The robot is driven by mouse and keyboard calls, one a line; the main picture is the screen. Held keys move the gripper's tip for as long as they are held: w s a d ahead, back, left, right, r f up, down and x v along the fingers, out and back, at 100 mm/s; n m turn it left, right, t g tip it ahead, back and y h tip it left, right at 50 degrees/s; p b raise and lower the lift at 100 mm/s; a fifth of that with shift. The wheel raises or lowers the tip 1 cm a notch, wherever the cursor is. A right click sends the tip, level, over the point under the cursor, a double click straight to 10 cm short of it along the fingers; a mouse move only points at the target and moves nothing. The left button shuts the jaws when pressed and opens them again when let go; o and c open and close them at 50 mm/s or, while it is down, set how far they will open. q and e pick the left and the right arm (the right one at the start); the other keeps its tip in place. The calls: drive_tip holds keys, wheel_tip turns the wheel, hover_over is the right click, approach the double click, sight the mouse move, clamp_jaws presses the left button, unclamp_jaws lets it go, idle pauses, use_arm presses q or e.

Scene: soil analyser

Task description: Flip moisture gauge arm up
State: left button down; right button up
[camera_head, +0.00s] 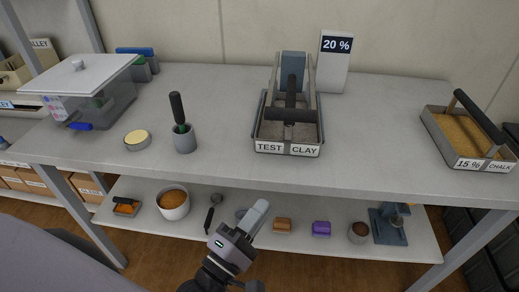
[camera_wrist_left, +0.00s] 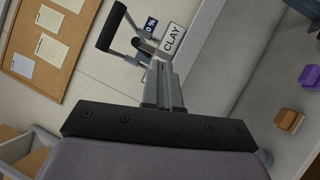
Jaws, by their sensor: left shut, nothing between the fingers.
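The moisture gauge is a grey metal tray (camera_head: 259,132) labelled "TEST CLAY" on the bench top. A blue-grey block (camera_head: 293,65) stands at the back, beside a white "20 %" sign (camera_head: 333,62). In the left wrist view, a black handle on a metal frame (camera_wrist_left: 112,28) shows past the fingers, beside the "CLAY" label (camera_wrist_left: 172,38). My left gripper (camera_head: 262,205) is shut and empty, in front of the bench and apart from the gauge. My right gripper is out of view.
A "15 % CHALK" tray (camera_head: 481,164) with a handle sits at the right. Small items line the lower shelf (camera_head: 300,248).

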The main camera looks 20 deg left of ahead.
use_arm(q)
drive_tip(key=a+n+t+y+b, duration=0.1)
drive_tip(key=n+y, duration=0.1)
drive_tip(key=n, duration=0.3)
drive_tip(key=a+n+t+y+b, duration=0.1)
drive_tip(key=n+y+b, duration=0.1)
drive_tip(key=n, duration=0.4)
drive_tip(key=w+a+r+n+t+y+b, duration=0.1)
drive_tip(key=n+y, duration=0.2)
drive_tip(key=n, duration=0.3)
drive_tip(key=shift+a+t+y+b, duration=0.35)
drive_tip(key=shift+t+y, duration=0.05)
drive_tip(key=shift+r, duration=0.1)
drive_tip(key=p+x, duration=0.2)
drive_tip(key=x, duration=0.8)
drive_tip(key=shift+s+r, duration=0.1)
drive_tip(key=shift+w+d+r+p, duration=0.15)
drive_tip(key=shift+r+p, duration=0.2)
drive_tip(key=shift+r, duration=0.25)
drive_tip(key=shift+w+r+p, duration=0.2)
drive_tip(key=shift+r+p, duration=0.15)
drive_tip(key=shift+r, duration=0.3)
drive_tip(key=shift+w+d+r, duration=0.1)
drive_tip(key=shift+w+r, duration=0.1)
drive_tip(key=shift+r, duration=0.4)
